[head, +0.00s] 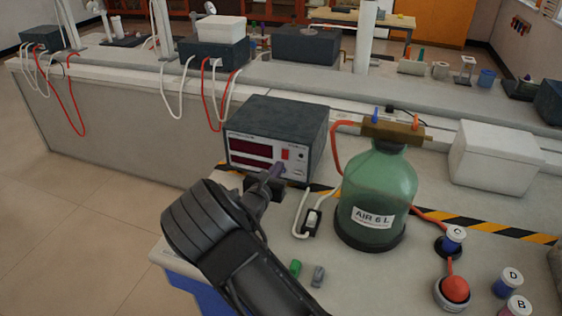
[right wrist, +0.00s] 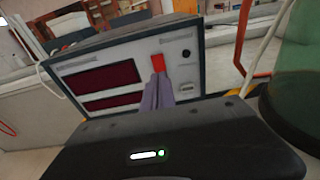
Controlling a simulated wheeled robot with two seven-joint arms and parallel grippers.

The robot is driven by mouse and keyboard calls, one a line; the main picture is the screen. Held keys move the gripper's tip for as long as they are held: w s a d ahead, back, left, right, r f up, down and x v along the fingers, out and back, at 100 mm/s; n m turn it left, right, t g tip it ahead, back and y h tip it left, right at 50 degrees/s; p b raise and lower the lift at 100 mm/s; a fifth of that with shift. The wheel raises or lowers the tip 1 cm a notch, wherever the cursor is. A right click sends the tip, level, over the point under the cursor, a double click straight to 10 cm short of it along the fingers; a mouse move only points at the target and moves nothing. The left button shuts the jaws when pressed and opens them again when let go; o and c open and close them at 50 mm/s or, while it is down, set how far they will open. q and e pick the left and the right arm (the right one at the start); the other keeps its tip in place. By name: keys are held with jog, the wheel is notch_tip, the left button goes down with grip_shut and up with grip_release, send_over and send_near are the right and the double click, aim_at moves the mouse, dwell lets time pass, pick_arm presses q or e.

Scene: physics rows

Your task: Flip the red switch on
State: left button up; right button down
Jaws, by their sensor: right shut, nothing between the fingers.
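The red switch (head: 285,154) is on the front panel of a dark box-shaped instrument (head: 277,124) with two dark red displays. In the right wrist view the red switch (right wrist: 158,63) shows just above my fingertips. My right gripper (head: 277,170) is shut and empty, with its fingertips in front of the panel just below the switch. In the right wrist view the right gripper (right wrist: 157,85) overlaps the switch's lower edge. I cannot tell whether it touches the switch. My left gripper is not in view.
A green bottle (head: 374,190) labelled AIR 6 L stands right of the instrument, with red tubing. A small socket with a white cable (head: 312,218) lies between them. Floor is clear at left.

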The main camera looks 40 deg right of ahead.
aim_at(284, 158)
jog(key=x, duration=0.3)
jog(key=shift+d, duration=0.15)
jog(key=shift+w+d+f, duration=0.2)
jog(key=shift+f, duration=0.05)
jog(key=shift+a+r, duration=0.1)
jog(key=shift+r, duration=0.2)
